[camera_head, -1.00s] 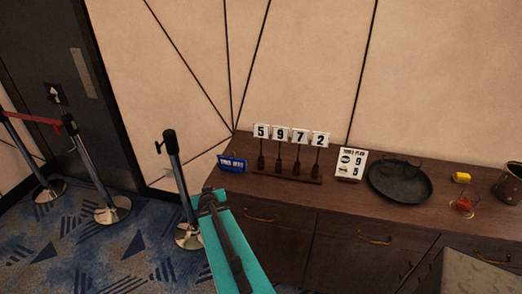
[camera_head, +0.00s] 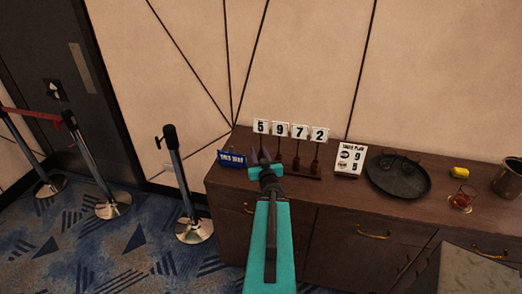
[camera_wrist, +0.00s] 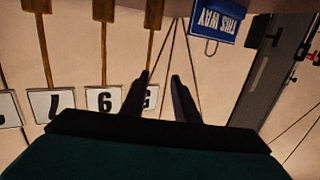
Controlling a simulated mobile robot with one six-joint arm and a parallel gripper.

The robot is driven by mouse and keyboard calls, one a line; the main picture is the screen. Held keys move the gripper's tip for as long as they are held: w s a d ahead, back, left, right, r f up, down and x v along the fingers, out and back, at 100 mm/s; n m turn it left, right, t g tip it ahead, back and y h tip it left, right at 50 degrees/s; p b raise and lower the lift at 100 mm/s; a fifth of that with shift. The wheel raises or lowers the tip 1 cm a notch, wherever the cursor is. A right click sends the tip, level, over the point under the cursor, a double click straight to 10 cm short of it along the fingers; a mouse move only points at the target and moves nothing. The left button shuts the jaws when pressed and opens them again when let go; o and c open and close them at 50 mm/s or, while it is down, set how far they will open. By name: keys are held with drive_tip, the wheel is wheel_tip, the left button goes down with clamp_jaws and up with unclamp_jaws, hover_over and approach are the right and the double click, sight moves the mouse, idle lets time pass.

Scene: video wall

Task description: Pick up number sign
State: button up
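Several white number signs stand on brown posts in a wooden rack on the dark cabinet (camera_head: 440,192). From left to right they are 5 (camera_head: 261,126), 9 (camera_head: 280,129), 7 (camera_head: 299,131) and 2 (camera_head: 320,134). My gripper (camera_head: 262,157) is open and empty, in front of the rack's left end below the 5 sign, hiding part of its post. In the upside-down wrist view, the left finger overlaps the 5 sign (camera_wrist: 152,97). The 9 sign (camera_wrist: 104,99) and 7 sign (camera_wrist: 52,104) are farther left. Neither finger is around a sign or post.
A blue THIS WAY sign (camera_head: 231,159) stands just left of my gripper. A white table-plan sign (camera_head: 350,158), black round tray (camera_head: 397,175), yellow block (camera_head: 459,172) and glass (camera_head: 462,200) are to the right. Barrier posts (camera_head: 187,185) stand left of the cabinet.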

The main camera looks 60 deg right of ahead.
sight(259, 131)
drive_tip(key=shift+s+d+r+t+h, duration=0.15)
drive_tip(key=shift+s+d+r, duration=0.2)
drive_tip(key=shift+s, duration=0.3)
drive_tip(key=shift+s+d+r+t+h, duration=0.15)
drive_tip(key=shift+s+d+r, duration=0.1)
drive_tip(key=shift+s+r, duration=0.3)
drive_tip(key=shift+w+d+f+b, duration=0.35)
drive_tip(key=shift+w+b, duration=0.05)
drive_tip(key=shift+b, duration=1.3)
drive_tip(key=b+x, duration=0.1)
drive_tip(key=b, duration=0.5)
drive_tip(key=shift+w+d+r, duration=0.1)
drive_tip(key=shift+w+d, duration=0.15)
drive_tip(key=shift+d, duration=0.05)
drive_tip(key=shift+p+x, duration=0.75)
drive_tip(key=shift+x, duration=2.15)
drive_tip(key=shift+d+r, duration=0.1)
drive_tip(key=shift+p+x, duration=0.85)
drive_tip(key=shift+x, duration=1.65)
drive_tip(key=shift+r, duration=0.1)
